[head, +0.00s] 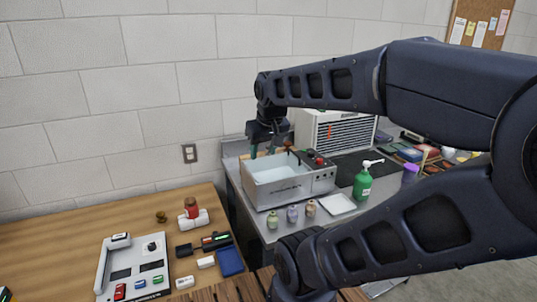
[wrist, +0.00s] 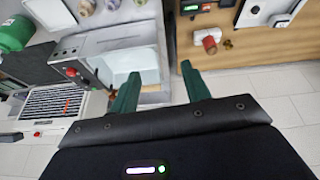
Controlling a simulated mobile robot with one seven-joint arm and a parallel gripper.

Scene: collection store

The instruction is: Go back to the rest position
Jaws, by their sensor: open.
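My gripper (head: 263,150) is at the back left of a metal ultrasonic-type basin (head: 280,190), near its rear rim. In the wrist view my gripper (wrist: 161,80) shows two green fingers spread apart with nothing between them. The basin also shows in the wrist view (wrist: 92,42), beyond the left finger. My arm reaches in from the right and crosses the head view, hiding part of the grey counter.
Three small jars (head: 293,214) stand before the basin. A green pump bottle (head: 363,180) and white tray (head: 337,204) are to the right. A white slatted cabinet (head: 340,131) stands behind. The wooden table (head: 60,245) at left holds a grey instrument (head: 107,262) and small items.

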